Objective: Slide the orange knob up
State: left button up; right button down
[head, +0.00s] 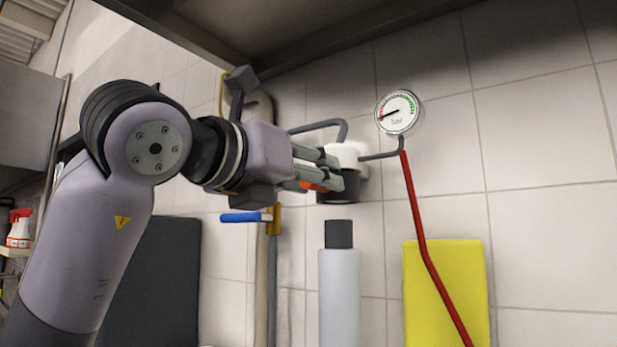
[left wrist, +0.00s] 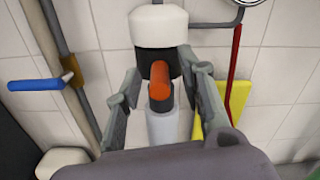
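The orange knob (left wrist: 160,80) sits on the black lower part of a white wall-mounted fitting (left wrist: 158,26), seen in the left wrist view. In the head view only a sliver of the knob (head: 308,186) shows between my fingers. My left gripper (left wrist: 163,92) has its fingers spread on either side of the knob. A gap shows between the fingers and the knob in the left wrist view. In the head view my left gripper (head: 333,170) reaches the fitting from the left and partly hides it. My right gripper is in neither view.
A round pressure gauge (head: 397,112) and a red pipe (head: 418,215) are to the right. A blue-handled valve (head: 245,217) is on a pipe at left. A grey bottle (head: 339,295) and a yellow board (head: 447,290) stand below. A shelf overhangs above.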

pick_arm(q)
jog(key=v, duration=1.2)
